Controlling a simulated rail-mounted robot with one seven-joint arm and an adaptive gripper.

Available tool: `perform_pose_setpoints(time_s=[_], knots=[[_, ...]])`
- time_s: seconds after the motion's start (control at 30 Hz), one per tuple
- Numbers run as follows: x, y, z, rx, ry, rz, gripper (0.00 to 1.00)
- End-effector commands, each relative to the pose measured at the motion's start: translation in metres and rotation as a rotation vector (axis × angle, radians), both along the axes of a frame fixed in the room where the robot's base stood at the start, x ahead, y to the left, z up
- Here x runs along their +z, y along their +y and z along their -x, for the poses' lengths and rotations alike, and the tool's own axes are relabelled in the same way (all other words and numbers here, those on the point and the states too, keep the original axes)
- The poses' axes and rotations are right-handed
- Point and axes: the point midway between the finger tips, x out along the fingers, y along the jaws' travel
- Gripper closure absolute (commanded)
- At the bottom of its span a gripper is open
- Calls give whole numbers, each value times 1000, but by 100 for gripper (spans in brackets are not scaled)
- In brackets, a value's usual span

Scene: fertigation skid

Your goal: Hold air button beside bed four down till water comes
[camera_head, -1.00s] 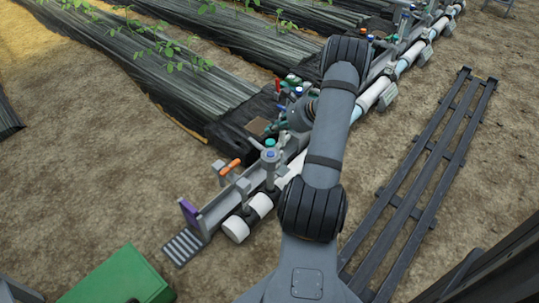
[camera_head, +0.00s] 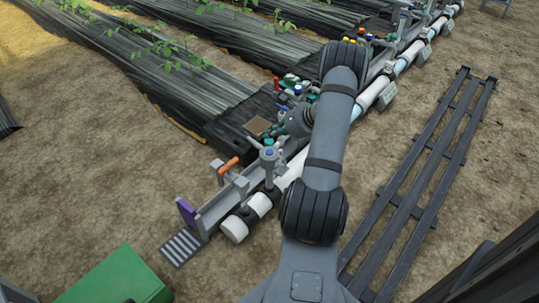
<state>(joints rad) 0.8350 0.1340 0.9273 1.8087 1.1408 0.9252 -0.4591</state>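My arm reaches over the fertigation skid, a long run of white pipe (camera_head: 236,229) on a grey rail. My gripper (camera_head: 287,124) is down among the skid's fittings, left of my forearm. It is small and partly hidden, so I cannot tell whether its fingers are open or shut, or whether it touches anything. A post with a teal and blue top (camera_head: 268,143) stands just nearer than the gripper. Small red, blue and green fittings (camera_head: 291,84) sit just beyond it. I cannot pick out the air button or any bed number, and no water shows.
An orange-handled valve (camera_head: 229,164) and a purple plate (camera_head: 187,211) are at the skid's near end. Black-covered plant beds (camera_head: 180,80) lie left. A dark slatted frame (camera_head: 425,175) lies on the ground right. A green box (camera_head: 115,280) is at lower left. Bare soil lies between.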

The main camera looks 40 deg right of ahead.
Motion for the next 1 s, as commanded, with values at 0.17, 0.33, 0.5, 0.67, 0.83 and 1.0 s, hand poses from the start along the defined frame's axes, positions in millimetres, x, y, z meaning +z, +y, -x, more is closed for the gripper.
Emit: perform_pose_setpoints(time_s=[0.17, 0.33, 0.5, 0.67, 0.83, 1.0], knots=[[-31, 0, 1, 1, 1, 0, 100], [-50, -1, 0, -1, 0, 1, 100], [-54, 0, 0, -1, 0, 1, 100], [-53, 0, 0, -1, 0, 1, 100], [-53, 0, 0, -1, 0, 1, 100], [-53, 0, 0, -1, 0, 1, 100]])
